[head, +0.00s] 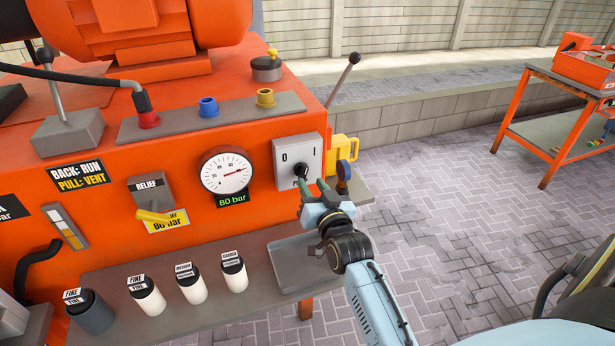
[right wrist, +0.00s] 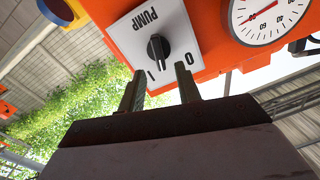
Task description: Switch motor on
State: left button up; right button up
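The motor switch is a grey plate (head: 297,153) marked 0 on the left and I on the right, on the front of the orange machine. Its black knob (head: 303,172) is partly behind my right gripper (head: 311,188). In the right wrist view the plate reads PUMP, and the knob (right wrist: 158,48) lies just beyond and between the fingertips of my right gripper (right wrist: 159,70). The fingers are apart, with no clear contact on the knob. The knob's exact setting is hard to tell. My left gripper is not in view.
A pressure gauge (head: 226,171) labelled 80 bar is left of the switch. A yellow relief lever (head: 155,216) is further left. Several labelled bottles (head: 190,282) stand on the grey shelf (head: 262,262) below.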

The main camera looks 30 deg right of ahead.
aim_at(306, 173)
jog(key=shift+x, duration=2.05)
jog(key=shift+c, duration=0.3)
grip_shut()
